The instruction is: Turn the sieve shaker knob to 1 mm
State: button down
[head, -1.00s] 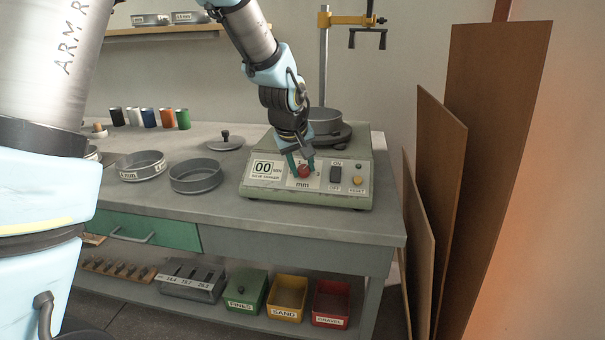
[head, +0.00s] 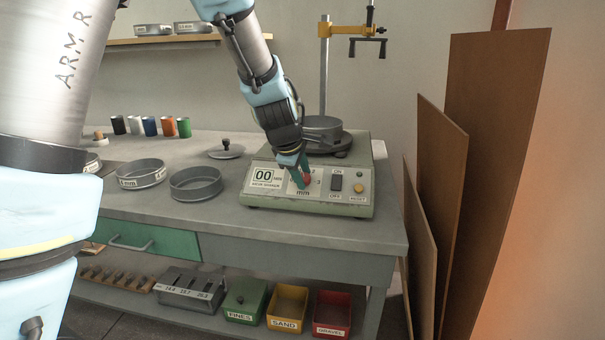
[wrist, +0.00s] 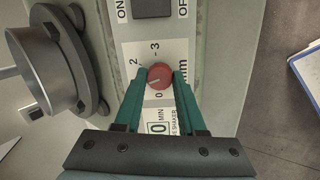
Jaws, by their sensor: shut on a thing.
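The sieve shaker (head: 352,204) is a pale green-grey box on the bench, with a display reading 00 MIN. Its red knob (wrist: 159,75) sits on a white dial plate. In the wrist view I see the dial marks 0, 2 and 3; the 1 mark is hidden near the left finger. A pale line on the knob points to the lower left, between 0 and 2. My gripper (wrist: 160,77) has green fingers either side of the knob and is shut on it. In the head view, my gripper (head: 303,179) partly covers the knob.
Right of the dial are the ON/OFF switch (head: 336,183) and a yellow RESET button (head: 358,188). A round sieve pan (head: 321,127) sits on the shaker behind my gripper. Open sieves (head: 196,184) stand to the left. Brown boards (head: 490,180) lean at the right.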

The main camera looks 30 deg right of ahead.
jog(key=shift+n, duration=1.1)
jog(key=c, duration=0.5)
grip_release()
jog(key=p+v, duration=0.3)
jog(key=v, duration=0.7)
jog(key=shift+s+a+r+p, duration=0.2)
jog(key=shift+s+a+p, duration=0.1)
jog(key=shift+p, duration=0.05)
